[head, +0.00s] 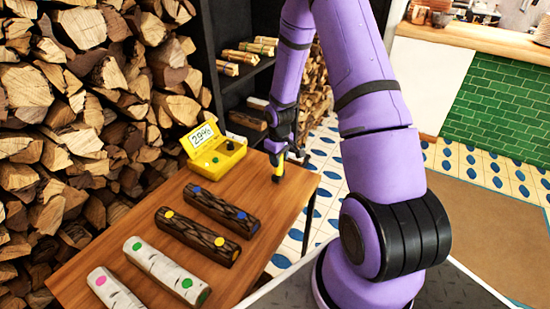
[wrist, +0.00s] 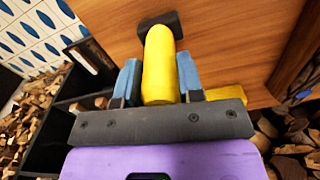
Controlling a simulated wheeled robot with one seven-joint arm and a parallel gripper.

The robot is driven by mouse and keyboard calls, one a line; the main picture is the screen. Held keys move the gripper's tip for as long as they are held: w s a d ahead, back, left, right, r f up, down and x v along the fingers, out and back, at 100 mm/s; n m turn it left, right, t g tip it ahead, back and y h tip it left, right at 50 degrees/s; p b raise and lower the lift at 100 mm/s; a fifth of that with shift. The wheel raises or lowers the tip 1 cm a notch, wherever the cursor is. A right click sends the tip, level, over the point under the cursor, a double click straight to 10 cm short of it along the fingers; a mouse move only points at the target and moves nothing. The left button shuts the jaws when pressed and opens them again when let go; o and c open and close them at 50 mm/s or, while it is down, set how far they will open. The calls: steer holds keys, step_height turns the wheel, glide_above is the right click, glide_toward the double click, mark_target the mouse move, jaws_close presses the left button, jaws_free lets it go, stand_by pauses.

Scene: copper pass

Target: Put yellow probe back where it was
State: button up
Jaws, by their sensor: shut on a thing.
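The yellow probe (wrist: 159,65) is between the blue finger pads of my gripper (wrist: 160,82) in the wrist view. Its dark end points away from my wrist. In the head view, my gripper (head: 277,150) holds the probe (head: 279,169) roughly upright at the table's far right part. I cannot tell whether its dark lower end touches the wood. The yellow meter case (head: 226,160) with a raised display stands on the table to the left of my gripper. A bit of the case (wrist: 225,93) shows beside the right finger in the wrist view.
On the wooden table (head: 262,215) lie two dark logs (head: 197,236) (head: 223,210) and two birch logs (head: 166,270) (head: 113,289) with coloured dots. Stacked firewood (head: 85,110) borders the left. A dark shelf (head: 248,75) stands behind. The tabletop right of the dark logs is clear.

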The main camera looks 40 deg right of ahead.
steer(key=shift+f, duration=0.15)
steer(key=o, duration=0.9)
step_height(320, 180, up, 12)
steer(key=shift+r, duration=0.2)
steer(key=s+a+r+t, duration=0.1)
steer(key=s+a+r, duration=0.2)
steer(key=r, duration=0.4)
steer(key=s+a+r+m+t+h, duration=0.1)
steer(key=s+a+r, duration=0.2)
steer(key=r, duration=0.4)
steer(key=s+a+r, duration=0.3)
steer(key=r, duration=0.4)
steer(key=s+a+r+t, duration=0.1)
steer(key=s+a+r, duration=0.1)
steer(key=s, duration=0.3)
steer(key=s+a+r+m+t, duration=0.1)
steer(key=s+a+r, duration=0.1)
steer(key=s+r, duration=0.2)
steer(key=s+a+r+t+y, duration=0.1)
steer(key=s+a+r, duration=0.1)
steer(key=s, duration=0.6)
steer(key=shift+r+m, duration=0.4)
steer(key=shift+r, duration=0.25)
